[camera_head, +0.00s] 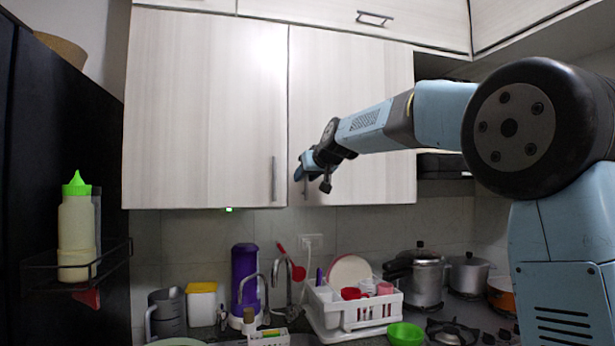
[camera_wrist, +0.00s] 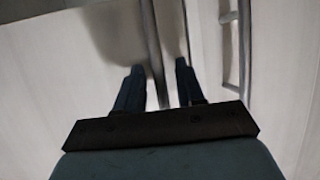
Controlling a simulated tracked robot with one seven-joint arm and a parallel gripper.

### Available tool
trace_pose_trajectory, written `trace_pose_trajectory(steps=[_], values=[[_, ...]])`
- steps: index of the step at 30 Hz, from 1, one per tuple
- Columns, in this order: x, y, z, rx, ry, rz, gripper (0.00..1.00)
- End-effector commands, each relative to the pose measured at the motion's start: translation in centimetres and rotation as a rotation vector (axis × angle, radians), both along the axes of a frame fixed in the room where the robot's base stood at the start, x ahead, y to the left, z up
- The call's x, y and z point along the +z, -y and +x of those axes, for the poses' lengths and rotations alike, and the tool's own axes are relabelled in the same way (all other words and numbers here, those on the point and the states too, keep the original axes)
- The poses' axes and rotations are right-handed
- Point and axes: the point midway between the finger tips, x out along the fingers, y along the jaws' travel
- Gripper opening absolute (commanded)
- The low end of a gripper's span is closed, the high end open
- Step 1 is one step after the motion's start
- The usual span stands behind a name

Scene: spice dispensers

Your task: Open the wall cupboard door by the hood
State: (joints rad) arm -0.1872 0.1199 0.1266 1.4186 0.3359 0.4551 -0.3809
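The right wall cupboard door (camera_head: 370,85), pale wood-grain, is closed flush beside the left door (camera_head: 205,100). Its vertical bar handle (camera_head: 305,187) is near its lower left corner, partly behind my gripper. My gripper (camera_head: 302,168) is at this handle, reaching in from the right. In the wrist view, my two dark fingers (camera_wrist: 158,86) stand apart, with a dark vertical bar (camera_wrist: 153,40), apparently this handle, running between them. I cannot tell whether either finger touches it. The other handle (camera_head: 274,180) also shows in the wrist view (camera_wrist: 244,50). The dark hood (camera_head: 442,165) is right of the cupboard.
Below are a white dish rack (camera_head: 345,312), a faucet (camera_head: 289,280), a purple container (camera_head: 244,275) and pots (camera_head: 420,275) by the stove. A dark cabinet with a bottle shelf (camera_head: 75,265) stands at left. The space before the doors is clear except for my arm.

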Motion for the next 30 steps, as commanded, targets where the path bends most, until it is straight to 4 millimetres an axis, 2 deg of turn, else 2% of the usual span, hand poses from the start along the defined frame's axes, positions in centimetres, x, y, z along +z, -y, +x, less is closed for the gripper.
trace_pose_trajectory(steps=[7, 19, 30], values=[[-0.02, -0.05, 0.03, 0.0, 0.0, 0.0, 0.38], [-0.01, -0.04, 0.01, 0.0, 0.0, 0.0, 0.0], [-0.01, 0.0, 0.03, -0.001, 0.0, 0.0, 0.0]])
